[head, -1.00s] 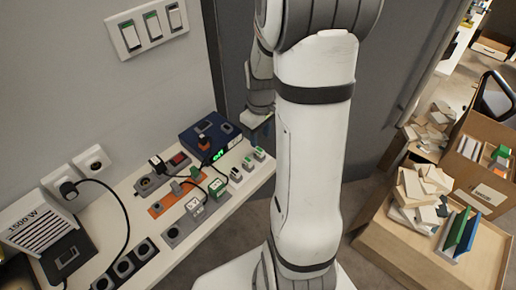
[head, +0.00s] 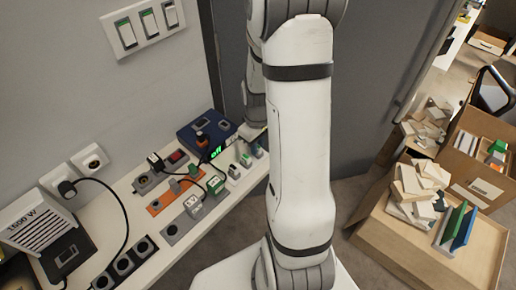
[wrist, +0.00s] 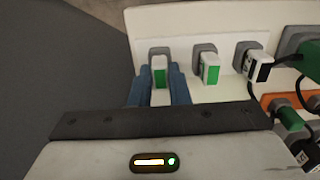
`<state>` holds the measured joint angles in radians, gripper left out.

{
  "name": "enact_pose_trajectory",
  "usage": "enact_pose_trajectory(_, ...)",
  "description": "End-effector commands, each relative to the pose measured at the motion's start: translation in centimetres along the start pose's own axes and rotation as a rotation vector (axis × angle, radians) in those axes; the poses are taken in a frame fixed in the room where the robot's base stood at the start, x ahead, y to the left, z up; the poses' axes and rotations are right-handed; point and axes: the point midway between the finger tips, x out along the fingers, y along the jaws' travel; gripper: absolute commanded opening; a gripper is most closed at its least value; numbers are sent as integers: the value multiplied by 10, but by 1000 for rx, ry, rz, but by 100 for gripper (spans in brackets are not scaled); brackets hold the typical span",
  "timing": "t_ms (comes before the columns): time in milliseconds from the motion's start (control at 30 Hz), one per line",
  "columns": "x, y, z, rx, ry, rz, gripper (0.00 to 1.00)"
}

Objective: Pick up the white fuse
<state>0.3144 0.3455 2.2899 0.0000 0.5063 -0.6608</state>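My gripper (wrist: 160,84) has two blue fingers, one on each side of a white fuse with a green face (wrist: 159,72). This fuse sits in a grey holder at the end of a row. The fingers look apart, with only narrow gaps beside the fuse; I cannot tell whether they touch it. A second white-and-green fuse (wrist: 210,69) stands to its right, and a white block with a dark face (wrist: 258,66) is farther right. In the head view the row shows beside my arm, with a white piece (head: 234,171) nearest; my fingers are mostly hidden there.
A white shelf (head: 190,235) carries sockets, black cables and a blue box with a green display (head: 207,132). A green plug (wrist: 308,60) with a cable stands right of the row. A grey heater (head: 40,225) is at left. Cartons with wooden blocks (head: 420,185) stand at right.

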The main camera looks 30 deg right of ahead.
Motion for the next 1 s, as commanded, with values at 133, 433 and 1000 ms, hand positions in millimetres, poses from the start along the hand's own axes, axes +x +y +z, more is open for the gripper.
enact_pose_trajectory(133, 0, 0, 0, 0, 0, 0, 3)
enact_pose_trajectory(433, 0, 0, 0, -1, 1, 1, 0)
enact_pose_trajectory(1000, -59, 0, -2, -2, 6, 5, 0)
